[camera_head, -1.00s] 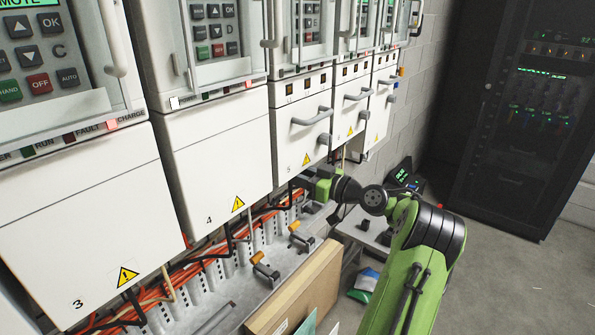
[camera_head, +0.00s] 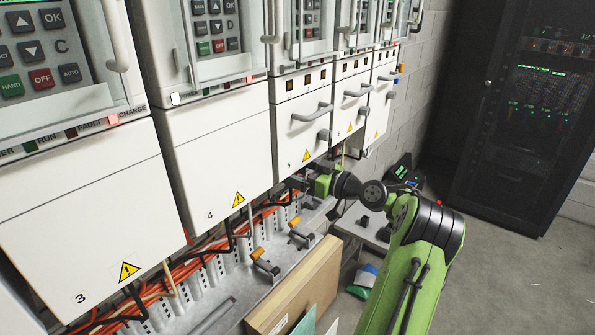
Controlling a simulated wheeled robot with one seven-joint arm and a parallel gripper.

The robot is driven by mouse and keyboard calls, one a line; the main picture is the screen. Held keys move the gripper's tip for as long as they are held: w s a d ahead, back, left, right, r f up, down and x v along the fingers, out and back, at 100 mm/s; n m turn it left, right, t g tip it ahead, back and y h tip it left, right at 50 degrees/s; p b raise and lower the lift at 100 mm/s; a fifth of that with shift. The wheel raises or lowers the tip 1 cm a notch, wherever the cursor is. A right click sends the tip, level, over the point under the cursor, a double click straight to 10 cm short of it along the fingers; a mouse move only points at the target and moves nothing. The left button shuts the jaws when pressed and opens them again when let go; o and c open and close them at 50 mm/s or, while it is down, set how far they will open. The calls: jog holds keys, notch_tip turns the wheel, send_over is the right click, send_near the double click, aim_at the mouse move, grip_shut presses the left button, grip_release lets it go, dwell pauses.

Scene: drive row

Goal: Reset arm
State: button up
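My green and black arm reaches up from the lower right towards the row of white drive cabinets. My gripper (camera_head: 299,183) is at the lower edge of the cabinet marked 5 (camera_head: 300,135), above the cable tray. Its fingers are small, dark and partly hidden by the cabinet edge, so I cannot tell whether they are open or shut, or whether they touch anything.
Cabinets 3 (camera_head: 85,225) and 4 (camera_head: 215,160) stand at the left. Orange cables (camera_head: 185,283) run below them. Orange-topped clamps (camera_head: 265,262) and a cardboard box (camera_head: 300,290) lie near my arm. A dark rack (camera_head: 520,120) stands at the right, with open floor before it.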

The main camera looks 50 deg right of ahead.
jog(key=shift+w+f+m+h+b, duration=0.1)
jog(key=shift+f+m+h+b, duration=0.15)
jog(key=shift+m+h+b, duration=1.1)
jog(key=h+b, duration=0.2)
jog(key=b, duration=0.1)
jog(key=shift+b, duration=0.35)
jog(key=shift+r+m, duration=0.15)
jog(key=shift+m, duration=0.1)
jog(key=m+h+b, duration=0.1)
jog(key=m+h, duration=0.1)
jog(key=h, duration=0.1)
jog(key=m+g+h+b, duration=0.1)
jog(key=h, duration=0.1)
jog(key=shift+a+b, duration=0.3)
jog(key=shift+c, duration=0.4)
jog(key=shift+a, duration=0.1)
jog(key=c, duration=1.6)
